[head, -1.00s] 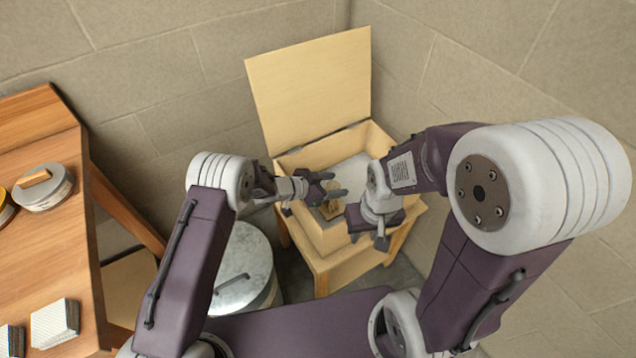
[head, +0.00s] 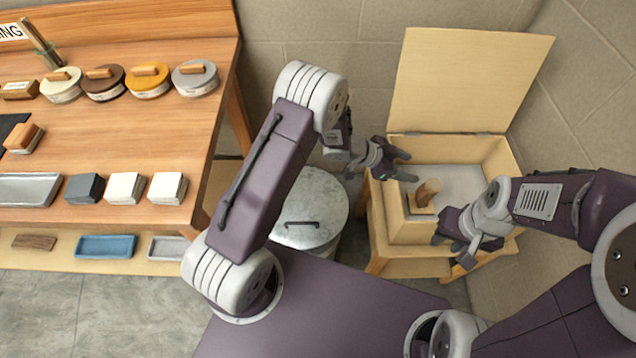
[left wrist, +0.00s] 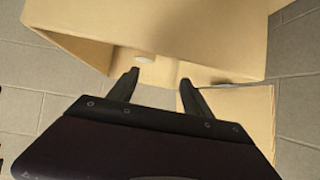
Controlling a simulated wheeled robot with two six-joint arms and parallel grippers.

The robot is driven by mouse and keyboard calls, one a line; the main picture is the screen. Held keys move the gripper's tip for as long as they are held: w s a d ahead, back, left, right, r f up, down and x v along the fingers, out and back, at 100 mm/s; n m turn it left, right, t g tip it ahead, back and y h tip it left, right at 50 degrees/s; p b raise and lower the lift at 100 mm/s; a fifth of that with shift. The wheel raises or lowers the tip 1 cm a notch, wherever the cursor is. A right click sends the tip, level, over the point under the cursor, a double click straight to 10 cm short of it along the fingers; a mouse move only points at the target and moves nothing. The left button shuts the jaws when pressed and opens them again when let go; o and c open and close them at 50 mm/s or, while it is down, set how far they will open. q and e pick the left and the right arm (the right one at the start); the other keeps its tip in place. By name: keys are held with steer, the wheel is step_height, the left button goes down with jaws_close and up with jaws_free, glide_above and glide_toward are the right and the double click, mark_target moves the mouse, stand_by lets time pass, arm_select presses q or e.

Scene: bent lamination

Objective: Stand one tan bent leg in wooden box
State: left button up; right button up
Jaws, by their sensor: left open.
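The wooden box (head: 507,158) stands on a wooden stand with its lid (head: 465,80) raised. A tan bent leg (head: 428,190) is in the box, its upper part rising at a tilt from a flat foot near the left wall. My left gripper (head: 412,167) is open and empty, above the box's left side and apart from the leg. In the left wrist view its open fingers (left wrist: 160,78) point at the pale box (left wrist: 200,35); the leg is not recognizable there. My right gripper (head: 452,251) is at the box's front right, its fingers apart with nothing seen between them.
A round metal bin (head: 312,215) stands left of the box. A wooden workbench (head: 130,125) at left carries several round tins, blocks and a grey tray (head: 28,188). Stone walls close in behind and to the right of the box.

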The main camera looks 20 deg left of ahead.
arm_select(q)
steer(key=w+a+r+n+t+y, duration=0.1)
steer(key=a+r+n+y, duration=0.15)
steer(key=a, duration=0.45)
steer(key=w+a+r+n+t+y, duration=0.1)
steer(key=a+r+n+y, duration=0.2)
steer(key=a, duration=0.4)
steer(key=s+a+n+g+y, duration=0.1)
steer(key=s+a+n+y, duration=0.25)
steer(key=s+a, duration=0.3)
steer(key=s+a+n+g, duration=0.1)
steer(key=s+n+g, duration=0.1)
steer(key=s, duration=0.6)
steer(key=s+a+r+n+g+y, duration=0.1)
steer(key=s+a+n+g, duration=0.1)
steer(key=s, duration=0.7)
steer(key=shift+s+a+g, duration=0.25)
steer(key=shift+a+g, duration=0.05)
steer(key=shift+g, duration=0.2)
steer(key=shift+r, duration=0.2)
step_height(320, 180, up, 9)
steer(key=p, duration=0.9)
